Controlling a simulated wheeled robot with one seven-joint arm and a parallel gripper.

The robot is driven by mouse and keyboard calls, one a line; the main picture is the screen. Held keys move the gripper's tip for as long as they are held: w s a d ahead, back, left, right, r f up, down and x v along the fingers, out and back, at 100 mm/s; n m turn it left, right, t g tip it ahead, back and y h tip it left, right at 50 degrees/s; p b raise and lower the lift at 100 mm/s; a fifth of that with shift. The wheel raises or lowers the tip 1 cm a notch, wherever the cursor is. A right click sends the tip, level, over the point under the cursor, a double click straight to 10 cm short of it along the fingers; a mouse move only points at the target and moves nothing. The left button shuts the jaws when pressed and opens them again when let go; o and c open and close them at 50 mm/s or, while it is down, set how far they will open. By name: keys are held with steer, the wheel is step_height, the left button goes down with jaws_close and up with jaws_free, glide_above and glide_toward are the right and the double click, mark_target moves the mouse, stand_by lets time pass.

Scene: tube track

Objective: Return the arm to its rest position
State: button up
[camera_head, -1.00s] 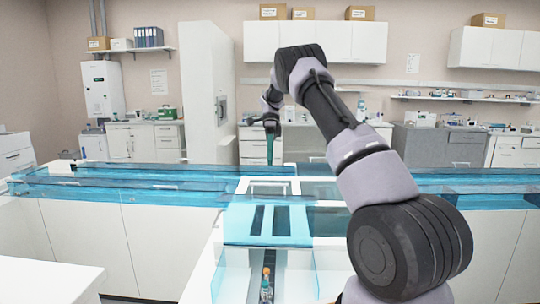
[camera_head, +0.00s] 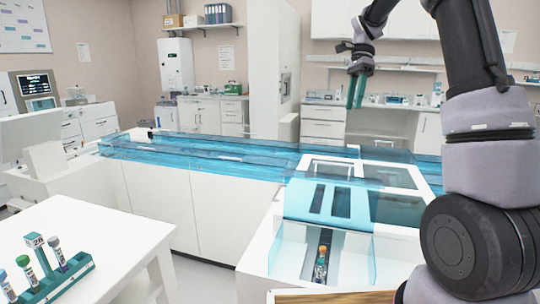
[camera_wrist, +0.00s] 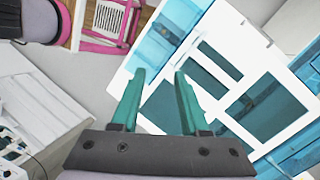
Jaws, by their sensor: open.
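My gripper (camera_head: 356,92) is raised in the air above the far side of the tube track (camera_head: 230,165), on the right of the head view. Its two teal fingers are apart and nothing is between them. The fingers also show in the wrist view (camera_wrist: 160,95), open and empty, with the white and blue track below them. My arm is lifted and bent along the right side of the head view. A tube with an orange cap (camera_head: 321,258) stands in the track's near channel, well below and apart from my gripper.
A white table (camera_head: 110,240) at the lower left carries a green rack (camera_head: 58,282) with several capped tubes. A wooden edge (camera_head: 335,296) shows at the bottom. Cabinets and a counter line the back wall. A pink frame (camera_wrist: 105,25) shows in the wrist view.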

steer(key=s+a+r+n+t, duration=0.1)
steer(key=s+n+t, duration=0.4)
steer(key=s, duration=0.8)
steer(key=s+a+r+n+t, duration=0.1)
steer(key=s+n+t, duration=0.4)
steer(key=s, duration=0.8)
steer(key=shift+s+r+n, duration=0.2)
steer(key=shift+r+n, duration=0.45)
steer(key=shift+n, duration=0.15)
